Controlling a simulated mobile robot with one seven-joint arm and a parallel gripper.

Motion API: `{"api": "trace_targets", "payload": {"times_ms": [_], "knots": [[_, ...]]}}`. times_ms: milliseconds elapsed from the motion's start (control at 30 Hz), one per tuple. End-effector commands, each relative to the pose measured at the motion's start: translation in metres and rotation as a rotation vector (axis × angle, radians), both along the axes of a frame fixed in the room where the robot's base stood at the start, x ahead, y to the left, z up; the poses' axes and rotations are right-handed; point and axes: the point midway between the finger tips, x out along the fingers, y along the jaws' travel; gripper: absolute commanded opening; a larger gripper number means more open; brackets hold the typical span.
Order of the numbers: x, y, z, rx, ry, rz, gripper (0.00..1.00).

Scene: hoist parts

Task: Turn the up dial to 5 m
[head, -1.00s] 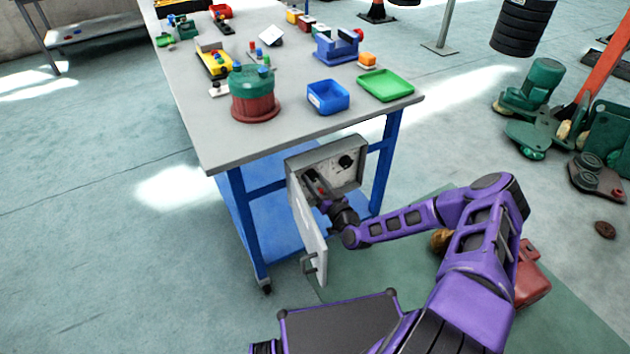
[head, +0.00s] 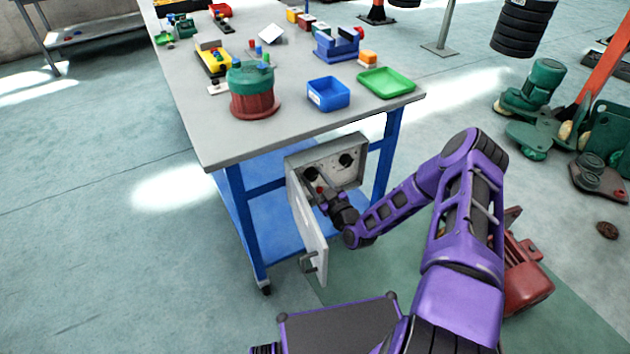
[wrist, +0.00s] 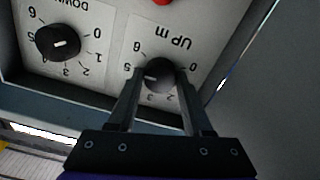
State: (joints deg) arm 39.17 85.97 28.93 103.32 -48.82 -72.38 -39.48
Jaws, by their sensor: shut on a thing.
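The up dial (wrist: 160,75) is a black round knob on a pale plate marked "UP m", seen upside down in the wrist view. My gripper (wrist: 161,80) has its two fingers on either side of this knob, shut on it. The knob's white mark points left and slightly down, between the 5 and the 3; the left finger hides the scale there. In the head view my gripper (head: 316,182) reaches into the open grey control box (head: 350,177), at its left dial.
The down dial (wrist: 58,42) sits beside it, its mark toward 0. A red part (wrist: 162,2) shows at the wrist view's top edge. The box's open door (head: 309,232) hangs left of my wrist. The workbench top (head: 300,118) is above the box.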

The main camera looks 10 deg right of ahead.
Motion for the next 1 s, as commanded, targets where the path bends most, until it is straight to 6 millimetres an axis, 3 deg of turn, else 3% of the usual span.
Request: {"api": "trace_targets", "payload": {"times_ms": [300, 767, 800, 933, 1000], "knots": [[-0.0007, 0.0, -0.0012, -0.097, -0.029, 0.0, 0.0], [-0.0008, -0.0005, -0.0011, -0.108, -0.032, -0.001, 0.0], [-0.0008, -0.0005, -0.0011, -0.108, -0.032, -0.001, 0.56], [-0.0006, -0.0004, -0.0009, -0.108, -0.033, -0.001, 0.79], [-0.0005, -0.0004, -0.0007, -0.108, -0.033, -0.001, 0.8]]}}
